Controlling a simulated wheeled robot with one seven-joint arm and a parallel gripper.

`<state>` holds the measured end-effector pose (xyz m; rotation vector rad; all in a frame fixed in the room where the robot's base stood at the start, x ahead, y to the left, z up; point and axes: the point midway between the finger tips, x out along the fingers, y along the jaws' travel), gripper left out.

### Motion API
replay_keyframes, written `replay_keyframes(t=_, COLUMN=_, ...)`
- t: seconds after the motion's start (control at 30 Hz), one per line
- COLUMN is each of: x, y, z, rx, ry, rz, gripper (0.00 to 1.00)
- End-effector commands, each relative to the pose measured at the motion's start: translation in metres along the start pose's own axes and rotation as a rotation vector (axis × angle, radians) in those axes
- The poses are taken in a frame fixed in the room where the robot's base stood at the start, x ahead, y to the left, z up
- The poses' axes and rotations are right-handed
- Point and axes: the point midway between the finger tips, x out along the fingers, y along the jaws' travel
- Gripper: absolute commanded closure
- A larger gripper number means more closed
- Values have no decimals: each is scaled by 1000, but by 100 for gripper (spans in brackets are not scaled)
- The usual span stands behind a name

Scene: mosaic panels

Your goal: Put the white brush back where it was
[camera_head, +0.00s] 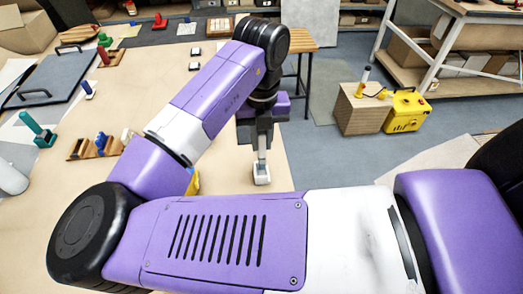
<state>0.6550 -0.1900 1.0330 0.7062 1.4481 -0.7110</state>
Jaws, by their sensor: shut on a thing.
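My gripper (262,140) points down over the right part of the light tabletop (225,172). It is shut on the white brush (261,175), whose upper part is between the fingers. The brush is upright, with its wide pale end down. I cannot tell whether that end touches the table or hangs just above it.
A wooden rack (84,151) with blue and white pieces stands at the left, partly near my arm. A teal handled tool (39,131) is further left. A small yellow thing (194,183) is partly hidden by my arm.

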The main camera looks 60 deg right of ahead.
Motion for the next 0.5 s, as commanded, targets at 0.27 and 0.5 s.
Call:
replay_keyframes(t=0.27, x=31, y=0, z=0, rx=-3, ry=1, rz=-2, gripper=100)
replay_keyframes(t=0.5, x=46, y=0, z=0, rx=-1, ry=-1, rz=0, gripper=100)
